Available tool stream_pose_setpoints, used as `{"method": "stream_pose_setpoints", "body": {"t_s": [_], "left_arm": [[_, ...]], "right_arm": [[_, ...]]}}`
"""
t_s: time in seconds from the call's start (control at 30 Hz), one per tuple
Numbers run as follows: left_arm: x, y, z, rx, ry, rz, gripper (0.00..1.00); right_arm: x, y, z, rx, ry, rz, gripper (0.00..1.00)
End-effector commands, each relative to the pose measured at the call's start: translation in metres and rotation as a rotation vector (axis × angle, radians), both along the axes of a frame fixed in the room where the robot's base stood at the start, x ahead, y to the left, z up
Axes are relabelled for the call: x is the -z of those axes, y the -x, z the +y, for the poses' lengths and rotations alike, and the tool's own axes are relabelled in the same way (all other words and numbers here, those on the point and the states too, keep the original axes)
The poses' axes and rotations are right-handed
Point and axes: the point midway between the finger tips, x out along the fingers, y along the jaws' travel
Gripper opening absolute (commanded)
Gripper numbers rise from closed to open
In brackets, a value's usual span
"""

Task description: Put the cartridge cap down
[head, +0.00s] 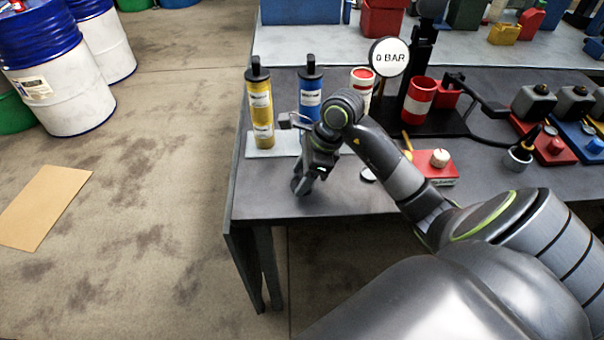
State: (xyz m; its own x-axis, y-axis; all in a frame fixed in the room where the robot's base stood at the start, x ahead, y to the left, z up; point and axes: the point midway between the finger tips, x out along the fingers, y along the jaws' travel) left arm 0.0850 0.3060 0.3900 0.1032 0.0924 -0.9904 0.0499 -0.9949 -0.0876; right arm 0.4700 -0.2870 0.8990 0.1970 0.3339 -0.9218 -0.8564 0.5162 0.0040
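My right gripper (302,187) points down at the front left of the dark workbench, just in front of the cartridges. Its fingers are dark and small here, so I cannot tell whether they are open or hold a cap. A small pale disc (368,175), possibly a cap, lies on the bench to the right of the gripper, partly hidden by my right arm. A yellow cartridge (260,105) and a blue cartridge (310,88) stand upright with black tops. A red-and-white cartridge (362,78) stands farther right. My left gripper is not in view.
A pale tray (262,153) lies beneath the yellow cartridge. A gauge reading "0 BAR" (389,58) and a red-and-white cup (419,102) stand behind my arm. A red block with a white knob (440,160) sits to the right. The bench's front left corner is clear.

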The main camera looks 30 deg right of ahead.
Motion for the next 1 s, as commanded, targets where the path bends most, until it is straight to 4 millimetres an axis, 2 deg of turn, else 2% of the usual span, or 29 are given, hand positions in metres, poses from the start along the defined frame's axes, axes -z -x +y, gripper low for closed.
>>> {"method": "stream_pose_setpoints", "body": {"t_s": [0.3, 0.8, 1.0], "left_arm": [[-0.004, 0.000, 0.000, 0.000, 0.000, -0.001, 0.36], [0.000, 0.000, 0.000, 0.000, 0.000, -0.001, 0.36], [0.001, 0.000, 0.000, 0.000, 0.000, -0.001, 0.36]], "right_arm": [[-0.008, 0.000, -0.003, 0.000, 0.003, -0.002, 0.52], [-0.082, 0.017, -0.030, 0.000, 0.006, -0.003, 0.52], [-0.103, 0.021, -0.037, 0.000, 0.003, -0.002, 0.52]]}}
